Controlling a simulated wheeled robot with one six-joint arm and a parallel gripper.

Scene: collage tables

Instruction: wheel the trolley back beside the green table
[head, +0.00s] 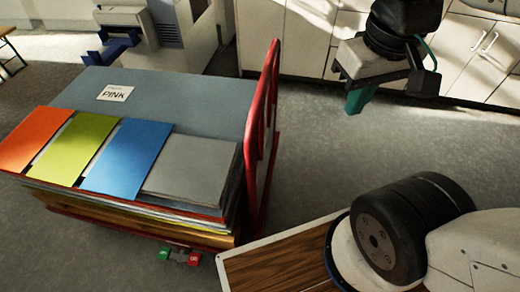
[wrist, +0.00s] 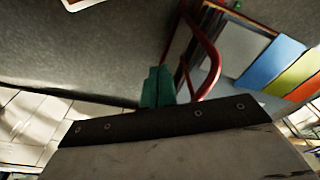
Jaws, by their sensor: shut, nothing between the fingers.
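The trolley (head: 267,140) has an upright red tubular handle on its right side. It carries a stack of large sheets with a grey top (head: 190,95), orange, lime and blue sheets along the near side, and a card reading PINK (head: 115,93). A green pedal (head: 165,253) and a red pedal (head: 194,258) show low on its near side. My gripper (head: 357,101), with green fingers, is shut and empty, to the right of the handle and apart from it. In the wrist view the fingers (wrist: 157,88) show beside the red handle (wrist: 212,60). I see no green table.
White cabinets (head: 290,35) line the back. A grey machine with blue parts (head: 125,45) stands behind the trolley. A wooden table edge (head: 8,45) shows at far left. Grey floor (head: 310,150) is clear right of the handle.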

